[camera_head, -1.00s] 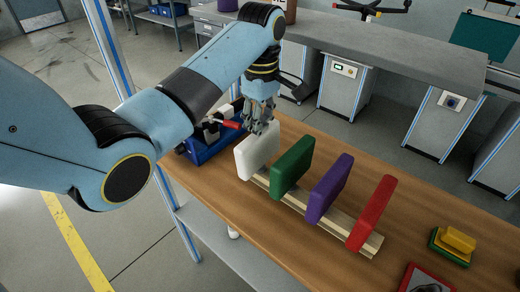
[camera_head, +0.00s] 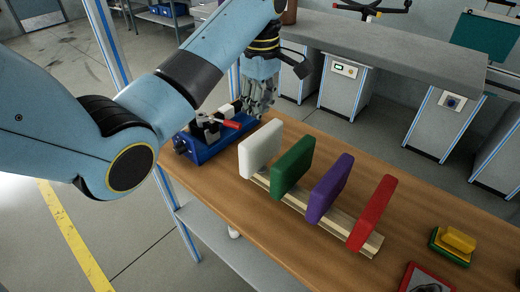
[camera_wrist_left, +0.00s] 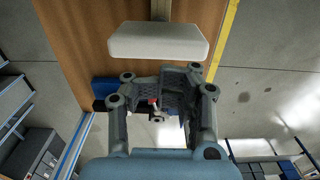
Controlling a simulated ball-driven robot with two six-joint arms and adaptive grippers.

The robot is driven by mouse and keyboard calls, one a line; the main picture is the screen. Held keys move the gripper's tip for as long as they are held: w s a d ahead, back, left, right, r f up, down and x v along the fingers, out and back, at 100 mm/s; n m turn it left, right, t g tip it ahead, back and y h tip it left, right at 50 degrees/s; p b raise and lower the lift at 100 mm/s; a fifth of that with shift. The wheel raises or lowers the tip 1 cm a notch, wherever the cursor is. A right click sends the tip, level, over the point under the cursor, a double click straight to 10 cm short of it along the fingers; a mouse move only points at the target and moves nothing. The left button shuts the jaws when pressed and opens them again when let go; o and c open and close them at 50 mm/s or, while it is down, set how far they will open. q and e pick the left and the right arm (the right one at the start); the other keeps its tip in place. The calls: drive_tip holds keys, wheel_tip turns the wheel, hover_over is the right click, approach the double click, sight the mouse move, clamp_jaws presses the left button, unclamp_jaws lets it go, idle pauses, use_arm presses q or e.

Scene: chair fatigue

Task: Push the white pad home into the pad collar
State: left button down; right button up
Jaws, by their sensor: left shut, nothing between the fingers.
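The white pad (camera_head: 260,148) stands upright at the left end of a row of coloured pads, at a wooden rail. In the left wrist view the white pad (camera_wrist_left: 158,42) lies across the top, apart from the fingers. I cannot make out a pad collar; the pad's lower edge where it meets the rail is hidden. My left gripper (camera_head: 257,108) is shut and empty, just behind and above the white pad, near the blue fixture (camera_head: 205,150). My right gripper is not in view.
Green (camera_head: 292,167), purple (camera_head: 328,188) and red (camera_head: 371,213) pads stand along the wooden rail (camera_head: 335,222). The blue fixture carries a red-handled clamp (camera_head: 231,124). A yellow and green block (camera_head: 455,243) sits at the right. The wooden table is bare behind the row.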

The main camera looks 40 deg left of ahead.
use_arm(q)
drive_tip(key=shift+r, duration=0.2)
drive_tip(key=c, duration=1)
unclamp_jaws()
drive_tip(key=shift+c, duration=0.2)
